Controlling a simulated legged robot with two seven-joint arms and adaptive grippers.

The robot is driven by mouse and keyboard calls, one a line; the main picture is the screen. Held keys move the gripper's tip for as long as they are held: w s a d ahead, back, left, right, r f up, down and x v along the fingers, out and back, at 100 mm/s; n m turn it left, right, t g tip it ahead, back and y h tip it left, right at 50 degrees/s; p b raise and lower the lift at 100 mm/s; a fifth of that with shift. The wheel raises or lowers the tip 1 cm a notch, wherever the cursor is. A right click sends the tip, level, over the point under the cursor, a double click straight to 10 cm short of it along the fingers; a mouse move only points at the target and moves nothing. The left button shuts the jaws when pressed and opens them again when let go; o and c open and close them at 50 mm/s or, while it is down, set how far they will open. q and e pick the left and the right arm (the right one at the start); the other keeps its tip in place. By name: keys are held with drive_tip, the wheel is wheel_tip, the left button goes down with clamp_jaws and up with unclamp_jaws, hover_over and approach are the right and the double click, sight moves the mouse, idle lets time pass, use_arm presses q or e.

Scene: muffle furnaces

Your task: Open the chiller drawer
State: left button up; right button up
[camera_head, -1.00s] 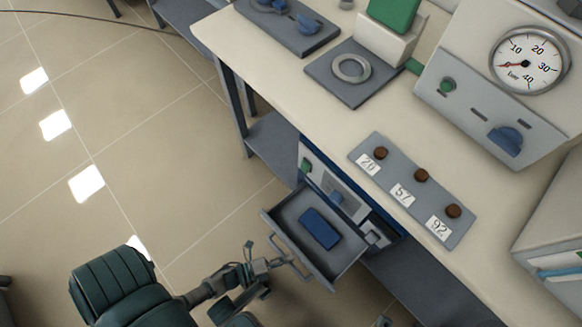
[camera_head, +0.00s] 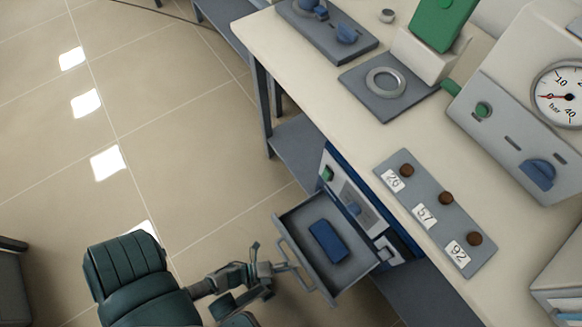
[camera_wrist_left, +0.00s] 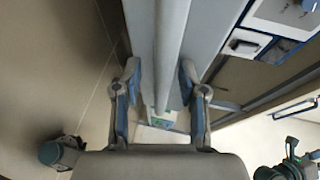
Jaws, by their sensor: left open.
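The chiller drawer (camera_head: 352,277) is a grey tray pulled out of the chiller (camera_head: 344,192) under the bench. A blue block-like item (camera_head: 327,241) lies in it. The drawer has a grey bar handle (camera_head: 291,262) on its front. My left gripper (camera_head: 268,270) is at this handle, with its fingers open. In the left wrist view, the long grey handle bar (camera_wrist_left: 171,50) runs between the two fingers of my left gripper (camera_wrist_left: 160,95), with gaps beside it. A dark gripper-like part (camera_wrist_left: 290,160) at the lower right of that view is too small to read.
The bench top (camera_head: 310,88) overhangs the chiller. It bears a grey plate with brown knobs and number cards (camera_head: 435,213), a plate with a ring (camera_head: 385,82) and a box with a pressure gauge (camera_head: 566,96). Floor (camera_head: 190,130) left of the drawer is clear.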

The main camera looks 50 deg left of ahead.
use_arm(q)
drive_tip(key=v, duration=0.7)
drive_tip(key=shift+s, duration=0.2)
drive_tip(key=shift+a, duration=0.1)
